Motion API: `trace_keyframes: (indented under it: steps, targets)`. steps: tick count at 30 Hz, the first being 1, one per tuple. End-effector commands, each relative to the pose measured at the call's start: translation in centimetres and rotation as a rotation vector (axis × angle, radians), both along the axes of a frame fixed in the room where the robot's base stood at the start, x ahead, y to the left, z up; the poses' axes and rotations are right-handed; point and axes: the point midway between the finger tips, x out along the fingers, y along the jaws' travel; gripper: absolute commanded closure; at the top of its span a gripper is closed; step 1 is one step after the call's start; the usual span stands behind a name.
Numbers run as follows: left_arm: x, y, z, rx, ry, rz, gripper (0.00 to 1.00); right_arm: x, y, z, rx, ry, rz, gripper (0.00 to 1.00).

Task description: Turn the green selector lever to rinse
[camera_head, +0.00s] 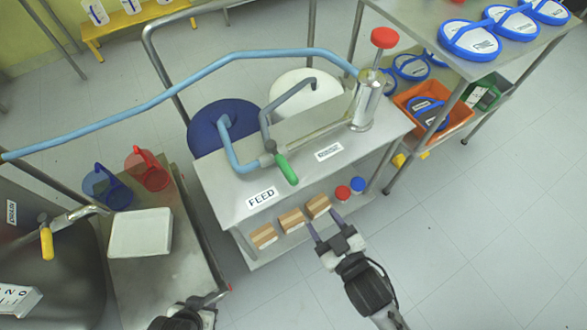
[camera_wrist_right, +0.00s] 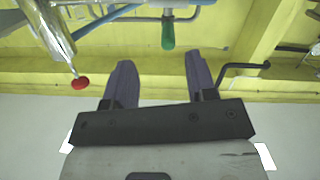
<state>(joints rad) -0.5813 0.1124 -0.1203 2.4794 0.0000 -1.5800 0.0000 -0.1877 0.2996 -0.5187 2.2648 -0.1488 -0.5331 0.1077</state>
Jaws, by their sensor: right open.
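The green selector lever (camera_head: 287,168) sits on a valve where blue and grey pipes meet, above a steel cart. Its handle points down and slightly right, between a FEED label (camera_head: 261,197) and a second label (camera_head: 329,151) too small to read surely. The green handle also shows at the top of the right wrist view (camera_wrist_right: 168,32), beyond the fingertips. My right gripper (camera_head: 323,217) is open and empty, apart from the lever, below and right of it in the head view. My left gripper (camera_head: 190,316) is at the bottom edge, partly cut off; its fingers are unclear.
A steel cylinder (camera_head: 366,104) with a red knob (camera_head: 384,38) stands right of the valve. Small boxes (camera_head: 291,220) and capped bottles (camera_head: 343,192) fill the lower shelf. A side table (camera_head: 185,270) holds a white box (camera_head: 141,233) and jugs.

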Motion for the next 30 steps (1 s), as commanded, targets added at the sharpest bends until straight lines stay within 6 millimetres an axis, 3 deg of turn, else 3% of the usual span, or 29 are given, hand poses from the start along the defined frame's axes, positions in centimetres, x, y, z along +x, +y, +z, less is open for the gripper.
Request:
trace_keyframes:
  steps: [4,10,30]
  targets:
    - [0.1,0.1,0.0,0.002,-0.001,-0.001,0.70,-0.1,0.5,1.7,0.063,-0.082,0.028,0.48]
    - [0.0,0.4,-0.5,0.013,-0.001,-0.007,0.70,0.8,1.2,2.2,0.098,-0.107,0.038,0.48]
    - [0.1,0.0,-4.2,0.001,-0.001,0.000,0.70,10.3,6.5,2.0,0.096,-0.102,0.036,0.48]
